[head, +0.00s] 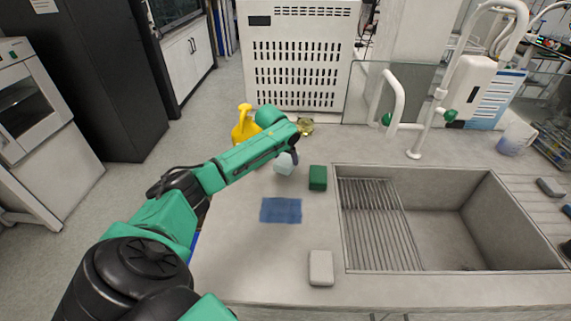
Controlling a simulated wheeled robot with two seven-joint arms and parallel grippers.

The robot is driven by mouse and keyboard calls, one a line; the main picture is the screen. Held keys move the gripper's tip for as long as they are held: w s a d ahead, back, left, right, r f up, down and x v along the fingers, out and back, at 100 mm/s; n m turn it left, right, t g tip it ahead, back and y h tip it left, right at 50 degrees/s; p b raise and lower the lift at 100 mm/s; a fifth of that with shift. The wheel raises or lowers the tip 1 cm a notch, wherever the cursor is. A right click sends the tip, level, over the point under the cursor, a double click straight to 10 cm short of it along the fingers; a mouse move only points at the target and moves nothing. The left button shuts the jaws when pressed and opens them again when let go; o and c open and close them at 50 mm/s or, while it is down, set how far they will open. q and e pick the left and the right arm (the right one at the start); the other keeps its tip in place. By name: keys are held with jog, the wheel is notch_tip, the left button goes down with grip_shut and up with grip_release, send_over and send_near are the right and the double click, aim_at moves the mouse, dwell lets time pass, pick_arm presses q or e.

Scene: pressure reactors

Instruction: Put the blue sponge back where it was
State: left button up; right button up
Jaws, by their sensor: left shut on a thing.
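A pale blue block, which looks like the blue sponge (284,164), is at the tip of my left arm, over the counter behind a flat blue cloth or mat (281,210). My left gripper (291,157) is shut on it; the arm partly hides the fingers. I cannot tell whether the sponge touches the counter. A green sponge (318,177) lies just to its right, and an off-white sponge (320,268) lies near the front of the counter. My right gripper is not in view.
A yellow bottle (244,128) and a small yellowish glass item (306,127) stand at the back. The front left counter is clear.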

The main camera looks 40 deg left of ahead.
aim_at(284, 162)
pick_arm(q)
notch_tip(284, 162, down, 3)
jog(key=shift+s+d+f, duration=0.1)
jog(key=shift+f, duration=0.35)
jog(key=o, duration=1.2)
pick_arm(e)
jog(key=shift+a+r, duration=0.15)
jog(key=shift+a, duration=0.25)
pick_arm(q)
jog(key=shift+r, duration=0.1)
jog(key=shift+s+r, duration=0.1)
jog(key=shift+r, duration=0.2)
jog(key=v, duration=1.1)
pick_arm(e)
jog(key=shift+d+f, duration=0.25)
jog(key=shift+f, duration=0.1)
